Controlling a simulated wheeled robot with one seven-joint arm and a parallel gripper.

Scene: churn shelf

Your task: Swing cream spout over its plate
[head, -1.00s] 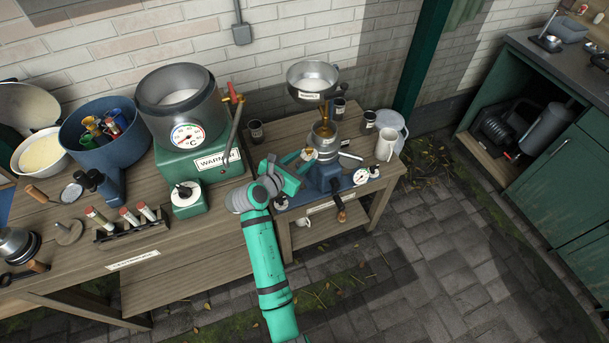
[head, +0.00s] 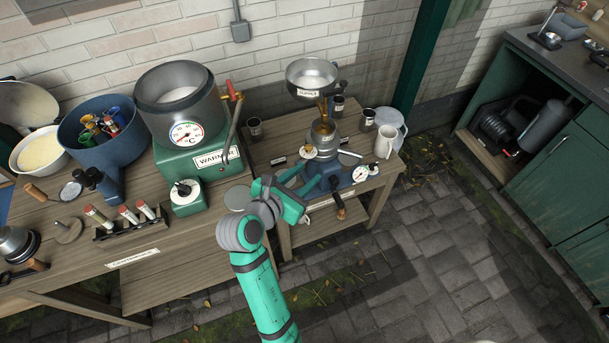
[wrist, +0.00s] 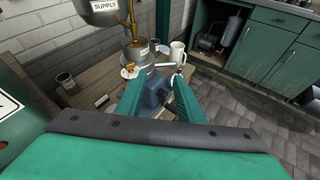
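The separator has a blue base (head: 322,178) and a metal bowl (head: 322,133) on the small side table. A short spout with an orange-brown and white end (head: 309,152) points to the front left. A plain silver spout (head: 349,153) points right. I cannot tell for sure which is the cream spout. A small dark plate (head: 278,161) lies left of the bowl; its lettering is too small to read. My gripper (head: 303,180) is in front of the spouts. In the wrist view its fingers (wrist: 158,90) are apart with nothing held, and the blue base shows between them.
Dark cups (head: 255,130), a white mug (head: 385,142) and a dial gauge (head: 361,174) stand around. The green warmer (head: 205,160) is on the left. A wooden-handled crank (head: 339,206) juts from the front.

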